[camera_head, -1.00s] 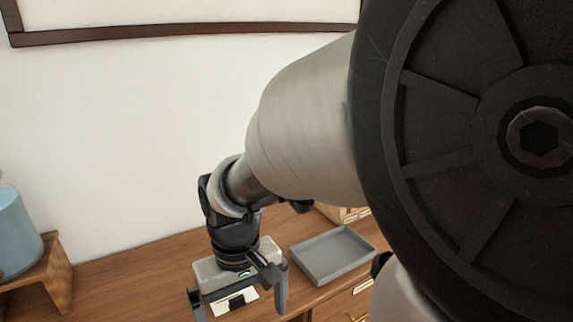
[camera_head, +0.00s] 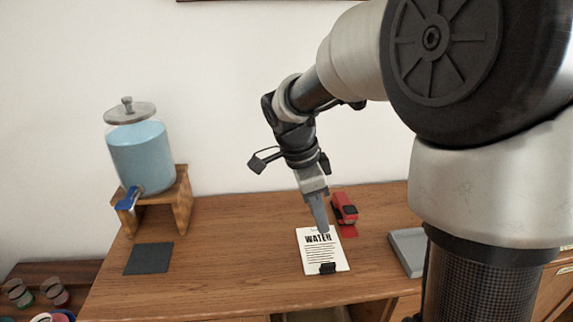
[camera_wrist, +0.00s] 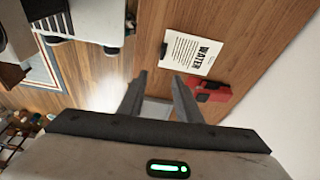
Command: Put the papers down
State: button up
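The papers (camera_head: 322,252) are a white sheet headed "WATER" with a black clip at the near edge. They lie flat on the wooden cabinet top (camera_head: 240,225), and also show in the wrist view (camera_wrist: 186,53). My gripper (camera_head: 323,229) points down over their far part in the head view; whether it touches them I cannot tell. In the wrist view the two fingers of my gripper (camera_wrist: 160,76) stand apart with nothing between them, and the papers are beyond the tips.
A red stapler (camera_head: 344,208) sits just right of the papers, partly on a red pad. A grey tray (camera_head: 408,250) is further right. A water dispenser (camera_head: 142,155) stands on a wooden stand at left, with a dark square mat (camera_head: 149,258) before it. The cabinet top between is clear.

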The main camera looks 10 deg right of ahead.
jog(key=f, duration=0.1)
jog(key=b, duration=0.2)
send_over(328, 264)
jog(key=a, duration=0.1)
jog(key=shift+m, duration=0.4)
jog(key=f, duration=1.1)
jog(key=shift+s+f, duration=0.2)
jog(key=shift+f, duration=0.15)
jog(key=shift+a+x, duration=0.2)
jog(key=shift+x, duration=1.1)
jog(key=shift+a+x, duration=0.2)
jog(key=shift+x, duration=1.15)
jog(key=shift+w, duration=0.15)
grip_shut()
